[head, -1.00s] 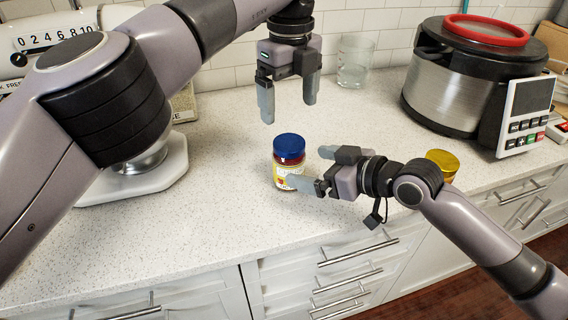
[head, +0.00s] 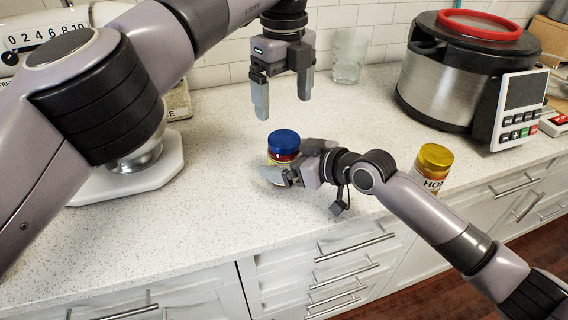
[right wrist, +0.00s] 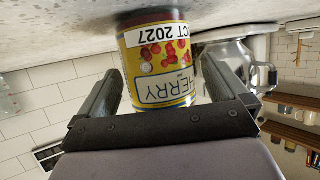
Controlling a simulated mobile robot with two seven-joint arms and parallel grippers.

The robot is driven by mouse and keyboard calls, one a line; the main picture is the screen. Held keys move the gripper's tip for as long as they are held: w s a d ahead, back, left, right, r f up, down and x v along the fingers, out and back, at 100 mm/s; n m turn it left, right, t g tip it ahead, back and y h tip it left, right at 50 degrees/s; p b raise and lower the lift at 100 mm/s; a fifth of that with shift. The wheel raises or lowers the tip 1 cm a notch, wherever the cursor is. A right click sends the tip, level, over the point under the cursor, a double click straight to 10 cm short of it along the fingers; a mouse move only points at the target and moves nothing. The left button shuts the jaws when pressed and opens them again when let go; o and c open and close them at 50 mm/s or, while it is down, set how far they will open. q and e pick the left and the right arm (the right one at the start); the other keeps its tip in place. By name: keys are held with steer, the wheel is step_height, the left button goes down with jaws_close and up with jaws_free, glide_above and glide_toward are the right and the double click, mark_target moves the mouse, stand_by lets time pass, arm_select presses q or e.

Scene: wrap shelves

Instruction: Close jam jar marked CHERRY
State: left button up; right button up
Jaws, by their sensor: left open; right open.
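The jam jar (head: 272,158) stands upright on the counter with a blue lid (head: 284,142) on its top. In the right wrist view its yellow label (right wrist: 158,64) reads CHERRY, upside down. My right gripper (head: 274,172) is open at the jar, with a finger on each side of it; I cannot tell whether they touch it. My left gripper (head: 283,108) is open and empty, pointing down above and behind the lid. Whether the lid is screwed tight cannot be seen.
A honey jar (head: 432,170) with a gold lid stands at the right, behind my right forearm. A steel cooker (head: 450,90) and a glass (head: 350,55) stand at the back. The counter front is clear.

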mark_target(284, 138)
steer(key=shift+w+a+f, duration=0.15)
steer(key=shift+w+a, duration=0.05)
steer(key=shift+a, duration=0.1)
jaws_close()
arm_select(q)
steer(key=n, duration=0.9)
steer(key=shift+f, duration=0.1)
steer(key=shift+f, duration=3.95)
